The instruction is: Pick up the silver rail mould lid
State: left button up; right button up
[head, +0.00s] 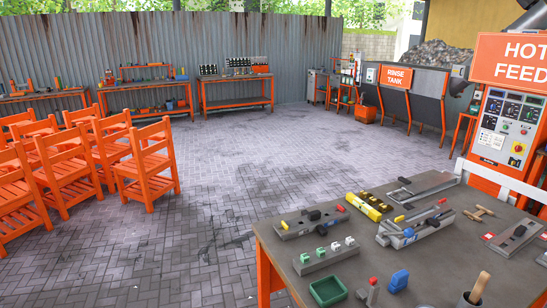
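Several grey metal pieces lie on the workbench (385,272) at the lower right. A long flat silver-grey plate with a dark handle (425,187) lies at the back of the bench. Another flat grey plate with a black knob (515,239) lies near the right edge. A grey mould-like block with blue, red and yellow parts (415,226) sits between them. I cannot tell for certain which piece is the silver rail mould lid. Neither of my grippers is in view.
A grey block with a yellow handle (311,223), a yellow cylinder (368,206), a green tray (328,291) and a blue item (399,280) crowd the bench. Orange chairs (148,165) stand left. A hot feed machine (507,120) stands behind the bench. The paved floor's middle is open.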

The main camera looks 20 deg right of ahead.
aim_at(519, 232)
jog(key=l, duration=1.2)
jog(key=k+l, duration=0.1)
jog(key=l, duration=1.1)
